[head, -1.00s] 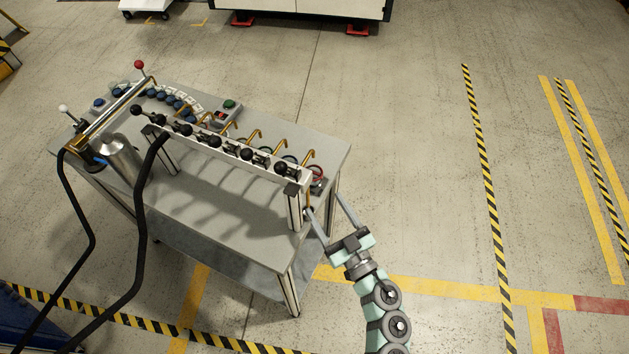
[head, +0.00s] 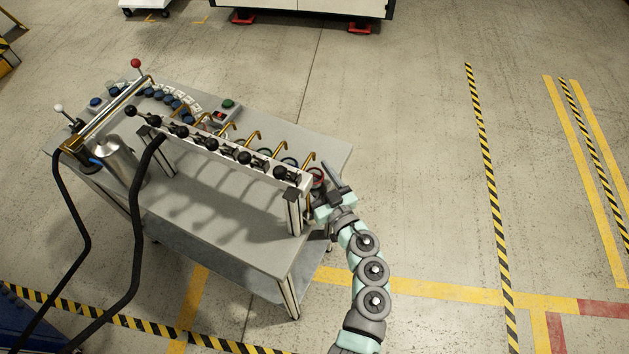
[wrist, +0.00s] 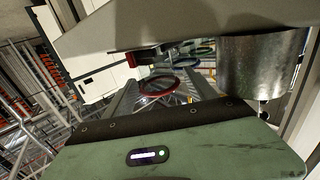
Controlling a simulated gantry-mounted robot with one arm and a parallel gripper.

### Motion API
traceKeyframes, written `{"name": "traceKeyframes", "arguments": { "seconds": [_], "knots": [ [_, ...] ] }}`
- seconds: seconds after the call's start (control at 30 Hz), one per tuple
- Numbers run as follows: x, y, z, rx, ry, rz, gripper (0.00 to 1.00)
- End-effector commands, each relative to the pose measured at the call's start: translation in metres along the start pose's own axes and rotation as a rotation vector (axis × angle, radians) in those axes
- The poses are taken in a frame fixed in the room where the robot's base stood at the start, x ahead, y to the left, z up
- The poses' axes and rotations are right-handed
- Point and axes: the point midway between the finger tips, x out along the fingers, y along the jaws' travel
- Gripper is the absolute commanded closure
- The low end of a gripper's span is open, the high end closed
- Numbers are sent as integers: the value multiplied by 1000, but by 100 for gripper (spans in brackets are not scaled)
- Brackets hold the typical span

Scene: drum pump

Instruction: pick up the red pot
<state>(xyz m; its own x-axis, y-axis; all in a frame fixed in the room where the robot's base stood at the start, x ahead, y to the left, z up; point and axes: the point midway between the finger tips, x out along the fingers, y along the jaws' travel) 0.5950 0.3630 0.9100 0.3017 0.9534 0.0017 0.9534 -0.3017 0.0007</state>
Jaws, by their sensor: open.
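The red pot (head: 317,176) stands at the right end of the table, by the last brass spout, and only its red rim shows clearly. My gripper (head: 331,179) is at the table's right end, close beside the pot, and partly hides it. In the wrist view the pot's red rim (wrist: 172,92) appears between my two grey fingers (wrist: 166,85), which are spread apart. The gripper is open and holds nothing. I cannot tell whether a finger touches the pot. Its lower body is mostly hidden.
The grey table (head: 215,210) carries a rail of black-knobbed valves (head: 225,145), with brass spouts behind. The rail's support post (head: 293,212) stands just left of my gripper. A metal cylinder (wrist: 258,68) is close on the right. Floor right of the table is clear.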

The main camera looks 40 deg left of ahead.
Motion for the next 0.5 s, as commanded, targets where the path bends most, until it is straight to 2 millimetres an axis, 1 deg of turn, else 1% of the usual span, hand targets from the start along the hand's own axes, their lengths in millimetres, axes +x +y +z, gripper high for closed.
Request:
{"name": "traceKeyframes", "arguments": {
  "seconds": [0.1,0.3,0.5],
  "knots": [
    [7,0,0,1,-1,1,35],
    [6,0,1,1,-1,1,35],
    [6,0,0,1,-1,1,51]
  ]
}}
